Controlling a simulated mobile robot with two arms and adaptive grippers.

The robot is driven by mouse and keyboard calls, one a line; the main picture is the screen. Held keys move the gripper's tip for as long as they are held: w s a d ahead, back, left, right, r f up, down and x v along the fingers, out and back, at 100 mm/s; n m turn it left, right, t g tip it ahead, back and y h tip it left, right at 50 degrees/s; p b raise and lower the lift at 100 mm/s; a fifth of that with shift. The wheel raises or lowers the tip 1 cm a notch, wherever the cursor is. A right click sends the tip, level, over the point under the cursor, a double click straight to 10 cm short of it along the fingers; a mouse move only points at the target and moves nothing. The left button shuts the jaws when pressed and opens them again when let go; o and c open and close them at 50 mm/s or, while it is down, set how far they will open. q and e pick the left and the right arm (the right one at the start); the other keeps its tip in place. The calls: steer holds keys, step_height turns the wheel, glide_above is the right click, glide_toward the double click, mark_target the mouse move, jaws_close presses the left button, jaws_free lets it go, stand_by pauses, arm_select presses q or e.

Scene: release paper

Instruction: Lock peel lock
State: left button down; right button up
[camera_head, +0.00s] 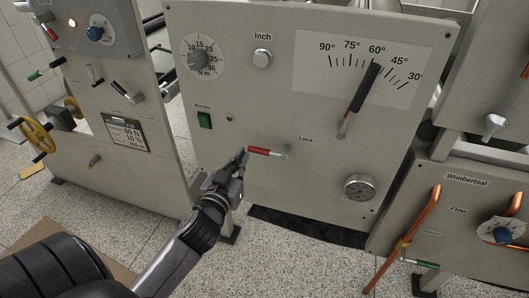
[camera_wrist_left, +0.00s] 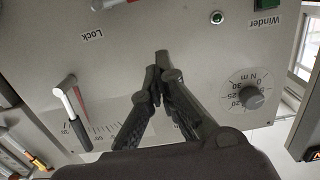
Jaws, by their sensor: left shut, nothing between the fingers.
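The Lock lever (camera_head: 264,151), with a red grip on a metal pivot, points left, nearly level, on the grey front panel (camera_head: 300,190). My left gripper (camera_head: 243,155) is shut and empty, its tips close to the free left end of the red grip; I cannot tell whether they touch. The left wrist view also shows the shut fingers (camera_wrist_left: 160,68), and the "Lock" label (camera_wrist_left: 92,34) appears upside down. The peel angle lever (camera_head: 363,90), black with a metal and red base, points up and right near the 60° mark on the scale (camera_head: 390,62). My right gripper is not in view.
Other machine cabinets stand at left and right. Copper pipes (camera_head: 419,220) rise at the lower right.

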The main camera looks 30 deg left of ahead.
arm_select(q)
steer(key=shift+a, duration=0.15)
steer(key=p, duration=0.1)
glide_above(255, 148)
steer(key=s+d, duration=0.2)
steer(key=s, duration=0.1)
steer(key=shift+w+a+f, duration=0.1)
steer(key=shift+w+f, duration=0.05)
steer(key=shift+f, duration=0.6)
steer(key=shift+w+a+f, duration=0.1)
steer(key=shift+w+f, duration=0.1)
steer(key=shift+f, duration=0.6)
steer(key=shift+w+f, duration=0.15)
steer(key=shift+f, duration=0.6)
steer(key=shift+f+b, duration=0.1)
steer(key=shift+b, duration=0.25)
steer(key=shift+a+f+n, duration=0.1)
steer(key=shift+f+n, duration=0.05)
steer(key=shift+n, duration=0.15)
